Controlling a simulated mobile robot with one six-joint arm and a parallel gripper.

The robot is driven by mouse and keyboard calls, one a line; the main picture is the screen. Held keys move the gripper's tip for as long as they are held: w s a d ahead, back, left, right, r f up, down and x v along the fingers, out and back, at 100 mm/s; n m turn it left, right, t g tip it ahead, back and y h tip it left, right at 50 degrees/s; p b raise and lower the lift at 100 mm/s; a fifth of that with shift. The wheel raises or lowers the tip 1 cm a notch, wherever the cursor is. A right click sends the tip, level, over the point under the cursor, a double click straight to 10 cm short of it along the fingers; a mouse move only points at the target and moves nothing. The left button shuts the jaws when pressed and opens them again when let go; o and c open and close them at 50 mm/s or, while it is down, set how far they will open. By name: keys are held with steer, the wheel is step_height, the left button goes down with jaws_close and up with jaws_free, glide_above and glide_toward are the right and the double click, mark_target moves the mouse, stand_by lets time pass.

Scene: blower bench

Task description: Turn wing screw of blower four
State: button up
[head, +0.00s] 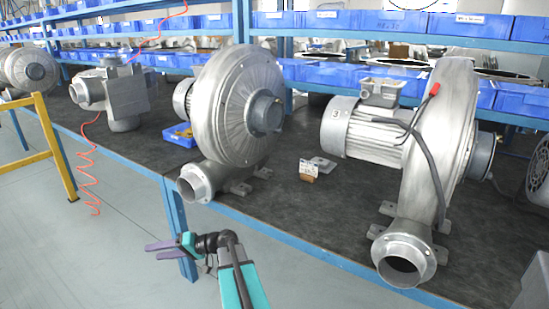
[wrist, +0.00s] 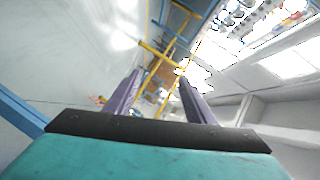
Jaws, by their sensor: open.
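My gripper (head: 151,251) is in front of the bench at lower left of centre in the head view, with purple fingers pointing left. In the wrist view the fingers (wrist: 160,78) stand apart with nothing between them. A large grey blower (head: 445,140) marked 3 on its motor stands on the bench at right. Another grey blower (head: 238,105) stands left of it. A grey motor (head: 539,170) is cut off at the right edge. I cannot read a 4 on any blower, and no wing screw can be made out. My gripper touches no blower.
The dark bench top (head: 280,215) has a blue front edge. Blue bins (head: 320,75) line the shelves behind. A yellow frame (head: 52,150) stands at left. The grey floor before the bench is mostly clear.

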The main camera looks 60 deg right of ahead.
mark_target(281, 102)
steer(key=s+d+r+m+t+h+b, duration=0.15)
steer(key=d+r+t, duration=0.25)
steer(key=d+r, duration=0.65)
steer(key=s+d+r+t+h, duration=0.15)
steer(key=d+r+t, duration=0.25)
steer(key=d+r, duration=0.65)
steer(key=s+d+r+m+h+b, duration=0.2)
steer(key=s+d+h, duration=0.4)
steer(key=d, duration=0.4)
steer(key=s+d+r+m+h+b, duration=0.3)
steer(key=s+d+h+b, duration=0.3)
steer(key=d, duration=0.4)
steer(key=s+d+r+m+h+b, duration=0.2)
steer(key=s+d+r+h+b, duration=0.3)
steer(key=s+d, duration=0.3)
steer(key=d+h, duration=0.1)
steer(key=d, duration=0.2)
steer(key=shift+s+t+h, duration=0.2)
steer(key=shift+t+h, duration=0.1)
steer(key=shift+r, duration=0.1)
steer(key=shift+x, duration=6.85)
